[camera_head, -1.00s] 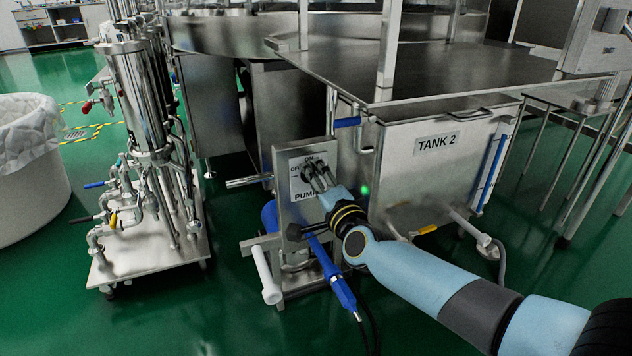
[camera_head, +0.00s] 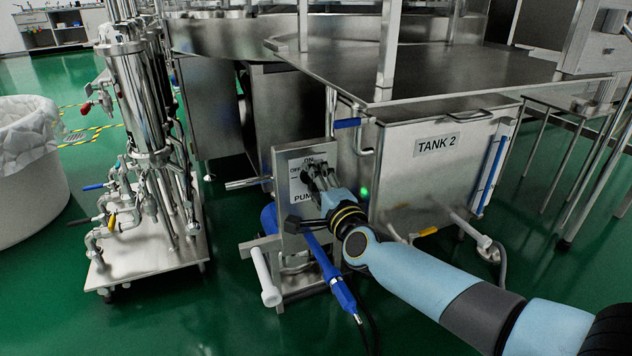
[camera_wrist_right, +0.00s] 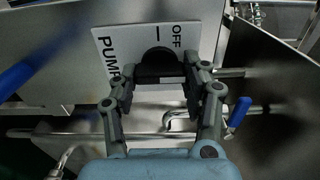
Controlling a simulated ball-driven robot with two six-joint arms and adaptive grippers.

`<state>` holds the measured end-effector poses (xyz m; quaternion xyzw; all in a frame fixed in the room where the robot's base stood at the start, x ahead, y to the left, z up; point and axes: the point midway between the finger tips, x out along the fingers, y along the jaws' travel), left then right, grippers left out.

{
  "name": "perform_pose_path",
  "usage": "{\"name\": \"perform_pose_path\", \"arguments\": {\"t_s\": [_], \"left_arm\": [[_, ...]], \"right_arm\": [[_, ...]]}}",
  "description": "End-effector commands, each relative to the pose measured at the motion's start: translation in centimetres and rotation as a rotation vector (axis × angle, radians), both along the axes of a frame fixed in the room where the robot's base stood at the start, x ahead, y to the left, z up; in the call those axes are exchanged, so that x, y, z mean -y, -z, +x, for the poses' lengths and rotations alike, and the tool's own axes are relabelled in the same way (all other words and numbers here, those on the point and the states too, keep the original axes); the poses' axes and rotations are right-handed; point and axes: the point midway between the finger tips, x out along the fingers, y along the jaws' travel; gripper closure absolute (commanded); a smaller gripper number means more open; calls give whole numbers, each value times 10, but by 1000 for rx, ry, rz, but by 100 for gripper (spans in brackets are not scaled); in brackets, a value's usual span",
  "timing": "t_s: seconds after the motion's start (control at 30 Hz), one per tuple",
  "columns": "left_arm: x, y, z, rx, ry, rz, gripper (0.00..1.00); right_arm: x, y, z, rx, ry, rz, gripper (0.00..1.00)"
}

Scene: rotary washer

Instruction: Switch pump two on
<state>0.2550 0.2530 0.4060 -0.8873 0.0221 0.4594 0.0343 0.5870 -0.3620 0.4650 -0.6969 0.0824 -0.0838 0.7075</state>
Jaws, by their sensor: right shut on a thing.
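The pump switch panel (camera_head: 287,165) is a grey metal plate left of Tank 2, with a white label (camera_head: 299,195) reading ON, OFF and PUMP. Its number is hidden behind my gripper. My right gripper (camera_head: 311,174) is at the label, its fingers shut around the black rotary knob (camera_wrist_right: 160,66). In the wrist view the knob sits between the fingertips (camera_wrist_right: 160,76), and the label (camera_wrist_right: 120,45) looks turned sideways, with OFF at the upper right. The knob's pointer is hidden, so its setting cannot be read. My left gripper is not in view.
Tank 2 (camera_head: 440,175) stands right of the panel, under a steel table top (camera_head: 440,75). A green light (camera_head: 364,191) shows beside my wrist. A piped filter cart (camera_head: 145,262) stands left.

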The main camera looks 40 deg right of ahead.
Motion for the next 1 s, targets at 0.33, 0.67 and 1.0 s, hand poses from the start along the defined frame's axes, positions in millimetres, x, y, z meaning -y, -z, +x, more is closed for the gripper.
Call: {"name": "perform_pose_path", "arguments": {"t_s": [0.33,0.67,1.0], "left_arm": [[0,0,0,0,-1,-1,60],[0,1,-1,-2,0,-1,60],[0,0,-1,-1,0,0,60]], "right_arm": [[0,0,0,-1,0,0,29],[-5,2,-20,-3,0,1,29],[-22,1,-92,-4,1,1,29]]}}
